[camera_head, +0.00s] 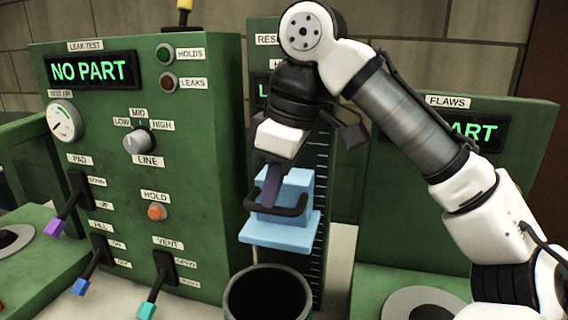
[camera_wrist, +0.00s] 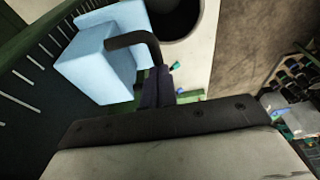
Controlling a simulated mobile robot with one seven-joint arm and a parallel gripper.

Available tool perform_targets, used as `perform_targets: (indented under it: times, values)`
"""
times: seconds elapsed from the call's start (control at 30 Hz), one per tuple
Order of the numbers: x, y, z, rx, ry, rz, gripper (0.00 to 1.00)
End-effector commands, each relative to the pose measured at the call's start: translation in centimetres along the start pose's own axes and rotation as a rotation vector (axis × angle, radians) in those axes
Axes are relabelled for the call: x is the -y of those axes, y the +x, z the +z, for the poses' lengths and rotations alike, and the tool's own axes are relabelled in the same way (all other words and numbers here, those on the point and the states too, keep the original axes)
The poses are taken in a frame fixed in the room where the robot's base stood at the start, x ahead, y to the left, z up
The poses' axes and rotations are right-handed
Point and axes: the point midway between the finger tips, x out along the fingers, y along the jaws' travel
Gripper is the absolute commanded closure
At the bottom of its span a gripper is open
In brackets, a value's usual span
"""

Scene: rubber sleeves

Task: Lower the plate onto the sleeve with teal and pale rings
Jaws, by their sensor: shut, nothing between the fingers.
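The light blue plate (camera_head: 282,234) is the lower slab of a light blue block with a dark bar handle (camera_head: 283,209), beside a scale with tick marks. It is above the open top of a black sleeve (camera_head: 268,292); a gap shows between them. A bit of teal shows at the sleeve's lower left, but most of its side is cut off. In the wrist view the light blue block (camera_wrist: 95,62) is at the upper left and the sleeve's dark opening (camera_wrist: 182,14) at the top. My gripper (camera_head: 270,192) is shut and empty, fingers pointing down at the handle; contact is unclear.
A green leak test panel (camera_head: 110,190) reading NO PART stands left, with purple, blue and teal levers (camera_head: 148,308) jutting forward. A green flaws panel (camera_head: 460,220) stands right, partly behind my arm. The middle display is mostly hidden by my arm.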

Motion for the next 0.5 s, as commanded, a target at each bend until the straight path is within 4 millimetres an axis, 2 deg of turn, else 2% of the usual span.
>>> perform_targets:
  times: [0.5]
  values:
    - [0.0, 3.3, 0.8, 0.0, 0.0, -0.001, 1.0]
